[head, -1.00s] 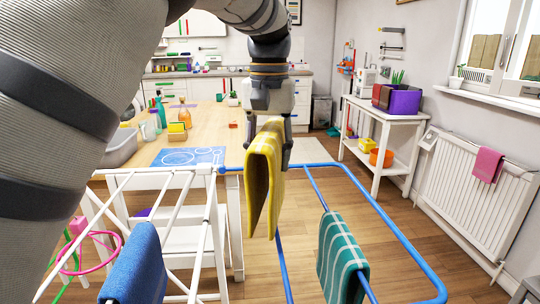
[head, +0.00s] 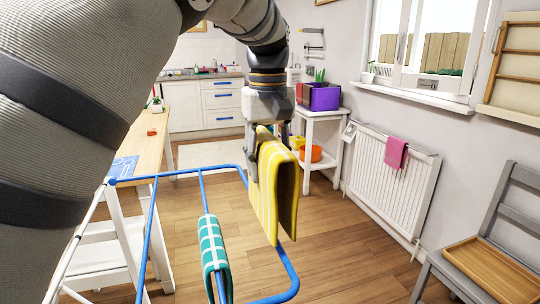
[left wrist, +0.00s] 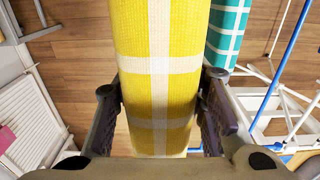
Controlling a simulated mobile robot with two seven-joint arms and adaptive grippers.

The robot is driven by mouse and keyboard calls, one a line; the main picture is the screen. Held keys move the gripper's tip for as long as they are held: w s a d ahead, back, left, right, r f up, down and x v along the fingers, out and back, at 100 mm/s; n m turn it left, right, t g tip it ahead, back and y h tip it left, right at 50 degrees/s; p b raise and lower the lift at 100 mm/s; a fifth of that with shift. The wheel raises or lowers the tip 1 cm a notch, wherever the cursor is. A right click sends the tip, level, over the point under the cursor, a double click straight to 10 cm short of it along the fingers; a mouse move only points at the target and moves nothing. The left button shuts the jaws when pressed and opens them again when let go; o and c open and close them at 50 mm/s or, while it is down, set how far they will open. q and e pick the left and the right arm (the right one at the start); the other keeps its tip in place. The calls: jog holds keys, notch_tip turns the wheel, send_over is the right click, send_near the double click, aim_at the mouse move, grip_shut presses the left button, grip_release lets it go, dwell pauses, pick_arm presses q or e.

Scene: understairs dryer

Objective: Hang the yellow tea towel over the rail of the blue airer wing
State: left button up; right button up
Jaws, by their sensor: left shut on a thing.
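The yellow tea towel (head: 272,205), with pale stripes, is folded over and hangs from my left gripper (head: 275,150). The gripper is shut on its upper part; in the left wrist view the towel (left wrist: 155,95) runs between both fingers. The blue airer wing (head: 180,176) spreads below and to the left. In the head view the towel covers part of the wing's right outer bar. In the left wrist view a blue bar (left wrist: 290,55) lies to the right, apart from the towel. My right gripper is not in view.
A teal checked towel (head: 213,250) hangs on an inner wing bar, left of the yellow one. A radiator (head: 390,180) with a pink cloth (head: 396,152) and a grey chair (head: 490,240) stand at the right. Floor between wing and radiator is clear.

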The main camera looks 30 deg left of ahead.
pick_arm(q)
notch_tip(320, 180, down, 18)
jog(key=shift+r+b, duration=0.2)
jog(key=shift+b, duration=0.2)
dwell(0.4)
jog(key=o, duration=1.3)
jog(key=shift+c, duration=0.2)
jog(key=shift+r, duration=0.1)
notch_tip(320, 180, up, 12)
jog(key=shift+f, duration=0.1)
